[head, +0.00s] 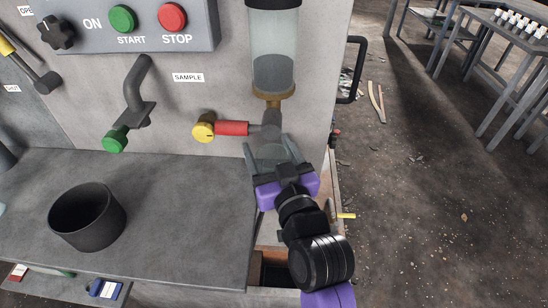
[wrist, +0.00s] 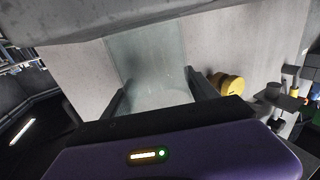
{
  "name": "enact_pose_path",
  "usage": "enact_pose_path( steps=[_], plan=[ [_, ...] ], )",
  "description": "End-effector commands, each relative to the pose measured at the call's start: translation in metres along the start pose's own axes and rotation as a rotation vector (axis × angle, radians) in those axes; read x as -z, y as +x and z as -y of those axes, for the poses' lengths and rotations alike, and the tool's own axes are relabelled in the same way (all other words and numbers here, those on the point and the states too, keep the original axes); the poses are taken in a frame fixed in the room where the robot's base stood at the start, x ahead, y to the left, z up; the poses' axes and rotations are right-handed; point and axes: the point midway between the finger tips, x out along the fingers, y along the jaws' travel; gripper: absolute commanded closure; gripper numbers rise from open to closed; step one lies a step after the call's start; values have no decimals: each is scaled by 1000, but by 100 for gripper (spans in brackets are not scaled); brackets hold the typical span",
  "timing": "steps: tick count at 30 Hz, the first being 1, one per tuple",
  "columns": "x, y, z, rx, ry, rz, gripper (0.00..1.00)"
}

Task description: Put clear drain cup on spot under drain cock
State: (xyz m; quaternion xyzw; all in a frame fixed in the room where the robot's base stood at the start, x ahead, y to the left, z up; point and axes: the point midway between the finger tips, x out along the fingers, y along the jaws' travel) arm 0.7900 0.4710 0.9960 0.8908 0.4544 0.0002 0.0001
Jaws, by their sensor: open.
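The clear drain cup (head: 269,154) is a see-through vessel directly below the drain cock (head: 271,124), at the right end of the grey machine front. My gripper (head: 269,146) is open, with one finger on each side of the cup. In the wrist view, the clear cup (wrist: 150,65) stands between and beyond the two dark fingers of my gripper (wrist: 162,92). Whether the fingers touch it cannot be told. The spot under the cup is hidden by the cup and my gripper.
A red handle with a yellow knob (head: 204,127) reaches left from the cock; the knob also shows close by in the wrist view (wrist: 230,84). A glass cylinder (head: 273,60) hangs above. A dark cup (head: 87,217) stands on the grey shelf (head: 185,205). Open floor lies to the right.

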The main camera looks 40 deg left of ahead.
Motion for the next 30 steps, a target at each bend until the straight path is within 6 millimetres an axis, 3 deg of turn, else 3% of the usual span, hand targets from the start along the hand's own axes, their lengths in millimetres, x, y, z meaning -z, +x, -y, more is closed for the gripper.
enact_pose_path(
  steps=[5,18,24,30],
  plan=[
    [0,-20,0,-1,3,0,33],
    [0,-104,0,-1,2,0,33],
    [1,-119,0,-1,0,-1,33],
    [2,-120,0,0,0,0,33]
  ],
)
